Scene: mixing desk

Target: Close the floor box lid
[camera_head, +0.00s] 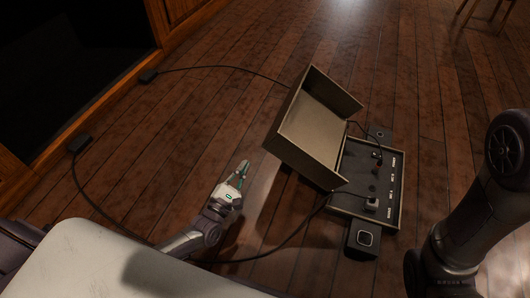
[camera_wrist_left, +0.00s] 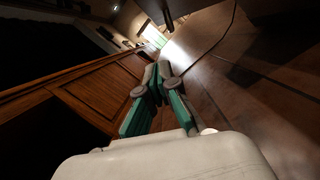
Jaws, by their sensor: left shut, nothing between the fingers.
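The floor box (camera_head: 395,205) lies on the wooden floor right of centre in the head view, with plugs and sockets inside. Its lid (camera_head: 312,125), a deep tan tray with raised sides, stands open and tilted on the left side of the box. My left gripper (camera_head: 243,165) is left of the lid, apart from it, with its fingers shut and empty. In the left wrist view the green and grey fingers (camera_wrist_left: 160,77) meet at their tips. A dark arm of mine is at the right of the head view, but the right gripper is not visible.
A small black unit (camera_head: 363,240) sits at the front of the box. Wooden cabinet panels (camera_head: 178,15) stand at upper left. Bare floor lies around the box.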

